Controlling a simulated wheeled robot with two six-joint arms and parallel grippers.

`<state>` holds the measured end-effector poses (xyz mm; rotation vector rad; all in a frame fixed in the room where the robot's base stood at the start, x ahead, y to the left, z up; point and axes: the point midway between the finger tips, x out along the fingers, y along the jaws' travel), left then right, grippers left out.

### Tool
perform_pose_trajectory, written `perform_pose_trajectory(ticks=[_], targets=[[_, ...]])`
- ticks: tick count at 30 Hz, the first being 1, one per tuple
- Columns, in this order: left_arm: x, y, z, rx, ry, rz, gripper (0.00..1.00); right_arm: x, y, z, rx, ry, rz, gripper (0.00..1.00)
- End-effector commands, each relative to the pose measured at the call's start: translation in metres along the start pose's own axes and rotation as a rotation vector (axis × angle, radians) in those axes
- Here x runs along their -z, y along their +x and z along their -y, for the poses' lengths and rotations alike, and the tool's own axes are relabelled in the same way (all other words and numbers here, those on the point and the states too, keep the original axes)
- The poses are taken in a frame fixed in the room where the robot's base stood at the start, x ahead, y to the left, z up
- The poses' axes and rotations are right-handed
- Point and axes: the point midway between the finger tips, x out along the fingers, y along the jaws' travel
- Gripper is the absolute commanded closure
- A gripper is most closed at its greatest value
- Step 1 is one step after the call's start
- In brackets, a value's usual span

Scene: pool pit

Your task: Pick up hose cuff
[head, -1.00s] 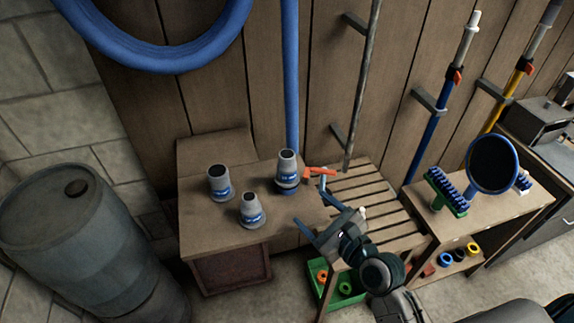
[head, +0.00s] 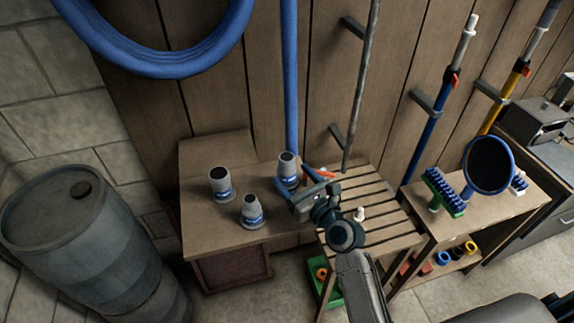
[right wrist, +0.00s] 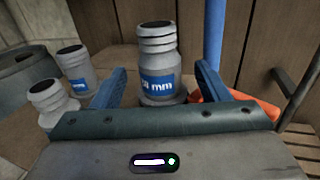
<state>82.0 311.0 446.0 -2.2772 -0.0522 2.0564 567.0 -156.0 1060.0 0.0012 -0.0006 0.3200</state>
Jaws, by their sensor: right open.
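Three grey ribbed hose cuffs with blue labels stand upright on the wooden bench. The rear right cuff (head: 288,167) is the nearest to my right gripper (head: 290,175). The other two are the left cuff (head: 220,183) and the front cuff (head: 251,210). My right gripper is open, its blue fingers to either side of the rear right cuff in the picture. In the right wrist view this cuff (right wrist: 159,85) stands between the fingers, its label partly reading "mm". My left gripper is not in view.
An orange object (head: 322,174) lies just right of the cuff, close to the right finger. A slatted table (head: 385,215) adjoins the bench (head: 215,238), with a small white piece (head: 359,214) on it. A blue pipe (head: 290,80) rises behind; a barrel (head: 75,235) stands left.

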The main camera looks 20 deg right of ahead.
Motion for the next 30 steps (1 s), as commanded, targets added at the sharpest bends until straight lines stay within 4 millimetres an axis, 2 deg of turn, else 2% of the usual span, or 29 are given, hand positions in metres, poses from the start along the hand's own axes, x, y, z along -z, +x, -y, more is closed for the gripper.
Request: perform_pose_trajectory(ticks=[4, 11, 12, 14, 19, 26, 30], targets=[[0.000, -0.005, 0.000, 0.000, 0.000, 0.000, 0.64, -0.002, 0.015, 0.000, 0.001, 0.000, 0.002, 0.31], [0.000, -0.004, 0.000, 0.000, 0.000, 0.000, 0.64, 0.000, 0.017, 0.000, 0.001, -0.001, 0.000, 0.31], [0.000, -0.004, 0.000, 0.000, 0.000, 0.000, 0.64, 0.000, 0.017, 0.000, 0.001, -0.001, 0.000, 0.33], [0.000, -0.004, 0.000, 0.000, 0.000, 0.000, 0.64, 0.000, 0.017, 0.000, 0.001, -0.001, 0.000, 0.45], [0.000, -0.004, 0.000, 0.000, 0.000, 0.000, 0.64, 0.000, 0.017, 0.000, 0.001, -0.001, 0.000, 0.78], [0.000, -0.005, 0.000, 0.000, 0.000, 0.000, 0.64, -0.001, 0.017, 0.000, 0.001, -0.001, 0.000, 0.80], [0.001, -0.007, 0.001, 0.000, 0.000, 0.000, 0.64, -0.013, 0.017, 0.000, 0.000, -0.003, 0.003, 0.80]])
